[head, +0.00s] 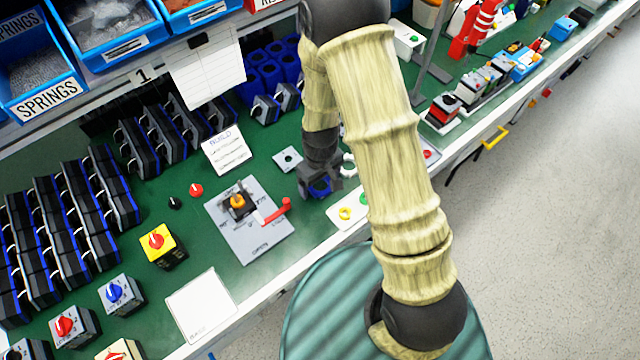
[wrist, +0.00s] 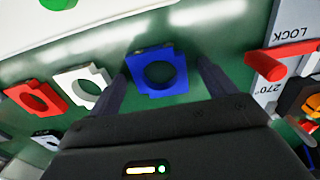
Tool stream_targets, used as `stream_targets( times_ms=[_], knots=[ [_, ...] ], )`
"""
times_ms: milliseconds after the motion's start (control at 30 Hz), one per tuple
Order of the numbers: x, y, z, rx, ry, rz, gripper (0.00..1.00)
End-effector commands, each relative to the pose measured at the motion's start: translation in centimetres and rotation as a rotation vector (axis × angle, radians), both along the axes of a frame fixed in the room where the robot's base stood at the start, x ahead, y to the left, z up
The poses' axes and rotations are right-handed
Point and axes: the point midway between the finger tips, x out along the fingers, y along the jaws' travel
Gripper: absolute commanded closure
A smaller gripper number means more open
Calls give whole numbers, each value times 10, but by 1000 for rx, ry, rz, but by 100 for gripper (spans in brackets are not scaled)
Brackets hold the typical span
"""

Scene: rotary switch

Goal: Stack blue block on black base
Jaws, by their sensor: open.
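The blue block (wrist: 160,74) is a squarish piece with a round hole and small tabs. In the wrist view it lies on the green surface between the fingers of my gripper (wrist: 161,80), which is open, with a gap on each side. In the head view my gripper (head: 319,187) points down over the blue block, to the right of the grey fixture plate. A dark base (head: 238,214) stands on that plate with an orange part on top of it. In the wrist view the dark base and orange part are only partly visible at the right edge.
The grey fixture plate (head: 250,243) carries a red lever (head: 276,211). In the wrist view, a white block (wrist: 83,76) and a red block (wrist: 22,91) lie left of the blue one. Rows of finished switches (head: 60,225) fill the bench's left side.

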Motion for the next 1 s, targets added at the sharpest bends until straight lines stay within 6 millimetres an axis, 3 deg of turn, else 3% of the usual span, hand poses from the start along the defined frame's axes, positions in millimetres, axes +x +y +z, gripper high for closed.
stream_targets(
  times_ms=[367,633,1000],
  knots=[
    [0,1,0,0,0,2,16],
    [0,1,1,0,0,2,65],
    [0,1,7,1,-2,2,65]
  ],
)
